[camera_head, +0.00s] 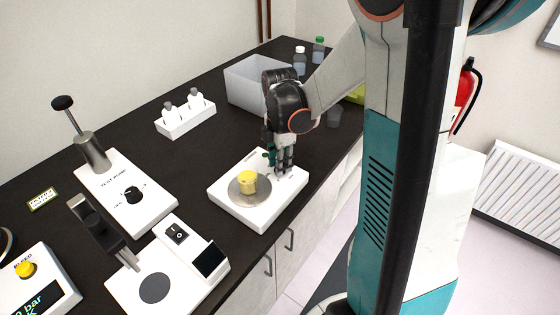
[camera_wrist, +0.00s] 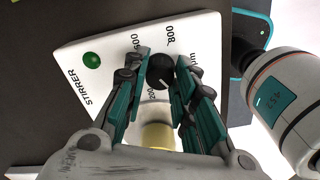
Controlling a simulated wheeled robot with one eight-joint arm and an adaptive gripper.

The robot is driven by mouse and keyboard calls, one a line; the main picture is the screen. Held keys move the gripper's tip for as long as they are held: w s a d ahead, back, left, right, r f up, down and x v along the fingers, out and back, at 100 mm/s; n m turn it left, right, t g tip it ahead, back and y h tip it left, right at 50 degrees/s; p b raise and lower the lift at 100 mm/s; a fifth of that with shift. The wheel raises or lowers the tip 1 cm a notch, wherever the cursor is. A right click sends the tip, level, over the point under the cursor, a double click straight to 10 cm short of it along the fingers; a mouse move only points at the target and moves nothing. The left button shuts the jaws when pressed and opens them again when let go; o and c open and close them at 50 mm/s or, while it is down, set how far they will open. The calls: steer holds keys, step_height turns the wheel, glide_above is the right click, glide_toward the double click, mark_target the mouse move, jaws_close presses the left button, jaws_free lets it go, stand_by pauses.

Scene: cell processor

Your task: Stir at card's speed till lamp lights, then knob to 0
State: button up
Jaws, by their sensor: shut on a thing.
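The white stirrer (camera_head: 226,204) stands near the front edge of the bench with a yellow vessel (camera_head: 247,182) on its round metal plate (camera_head: 238,198). My gripper (camera_head: 284,170) is over the stirrer's right corner, pointing down. In the wrist view the gripper (camera_wrist: 160,64) has its teal fingers on both sides of the black knob (camera_wrist: 160,72) and is shut on it. Printed speed marks, 800 among them, surround the knob; its pointer setting is hard to read. The green lamp (camera_wrist: 91,60) shows near the STIRRER label; I cannot tell whether it is lit.
A test pump (camera_head: 126,196) and a white device with a dark disc (camera_head: 154,288) stand left of the stirrer. Behind are a bottle rack (camera_head: 186,121) and a grey bin (camera_head: 245,84). A small yellow-edged card (camera_head: 42,200) lies far left, its text unclear.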

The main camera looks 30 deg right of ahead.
steer(key=o, duration=1.1)
step_height(320, 180, up, 12)
stand_by(0.4)
